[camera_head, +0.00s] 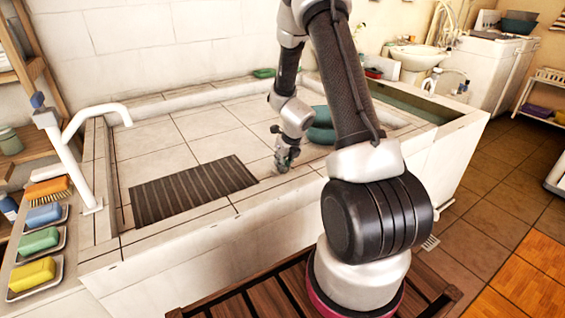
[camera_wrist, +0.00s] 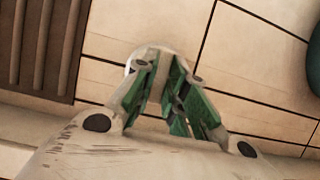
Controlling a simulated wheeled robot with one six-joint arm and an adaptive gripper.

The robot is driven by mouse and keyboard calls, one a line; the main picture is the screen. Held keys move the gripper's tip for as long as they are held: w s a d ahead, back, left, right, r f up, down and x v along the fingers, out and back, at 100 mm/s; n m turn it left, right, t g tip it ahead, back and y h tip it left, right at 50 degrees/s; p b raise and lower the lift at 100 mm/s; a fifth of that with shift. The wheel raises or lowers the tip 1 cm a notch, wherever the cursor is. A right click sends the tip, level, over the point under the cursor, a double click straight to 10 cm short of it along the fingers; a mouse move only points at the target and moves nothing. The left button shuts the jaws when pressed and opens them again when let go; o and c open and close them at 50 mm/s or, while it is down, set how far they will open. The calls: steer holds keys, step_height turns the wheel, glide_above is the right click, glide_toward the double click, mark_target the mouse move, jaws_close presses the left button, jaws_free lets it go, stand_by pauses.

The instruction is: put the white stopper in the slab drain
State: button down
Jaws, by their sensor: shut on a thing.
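My gripper (camera_head: 284,164) is low over the tiled slab (camera_head: 185,128), near its front edge and right of a dark ribbed panel. In the wrist view its green-padded fingers (camera_wrist: 163,68) are close together around a pale round thing. This appears to be the white stopper (camera_wrist: 131,62); its curved white edge shows left of the fingertips, and the fingers cover much of it. I cannot tell whether it touches the slab. The slab drain is not clearly visible in either view.
The dark ribbed panel (camera_head: 190,190) lies on the slab at left. A teal basin (camera_head: 321,126) stands behind my gripper to the right. A white tap (camera_head: 95,120) rises at the left edge, near soap dishes (camera_head: 38,243). Open tiles lie behind the panel.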

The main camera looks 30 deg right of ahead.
steer(key=shift+f, duration=0.35)
steer(key=c, duration=1.7)
jaws_free()
steer(key=shift+v, duration=5.45)
